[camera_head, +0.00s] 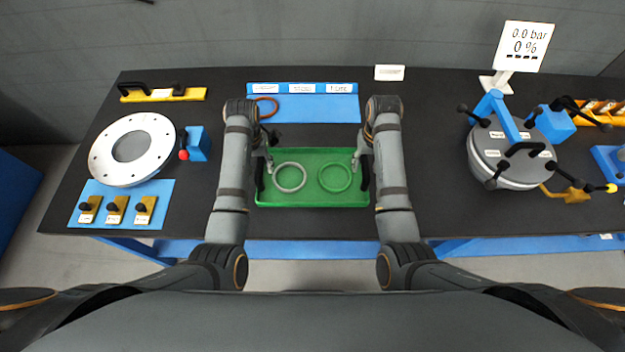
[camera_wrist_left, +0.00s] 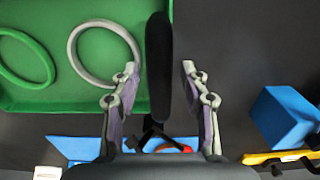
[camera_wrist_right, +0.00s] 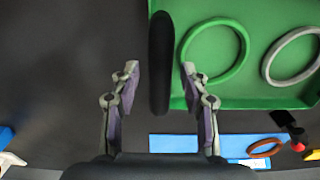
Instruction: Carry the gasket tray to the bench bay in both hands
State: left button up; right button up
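The green gasket tray (camera_head: 313,197) lies on the dark bench at its near middle. It holds a grey ring (camera_head: 290,177) and a green ring (camera_head: 335,177). A black handle stands at each side of the tray. My left gripper (camera_wrist_left: 160,75) is open, with the left handle (camera_wrist_left: 158,50) between its spread fingers and gaps on both sides. My right gripper (camera_wrist_right: 160,70) is open, with the right handle (camera_wrist_right: 161,50) between its fingers, also with gaps. In the head view, my arms partly hide the handles. I cannot tell which area is the bench bay.
A blue mat (camera_head: 318,108) with labels lies behind the tray, with an orange-brown ring (camera_head: 266,107) at its left. A flanged disc (camera_head: 110,160) and blue block (camera_head: 198,144) are left. A grey lidded vessel (camera_head: 510,165) stands right. Bare bench lies between tray and vessel.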

pick_arm(q)
notch_tip(320, 180, up, 8)
jog(key=shift+f, duration=0.25)
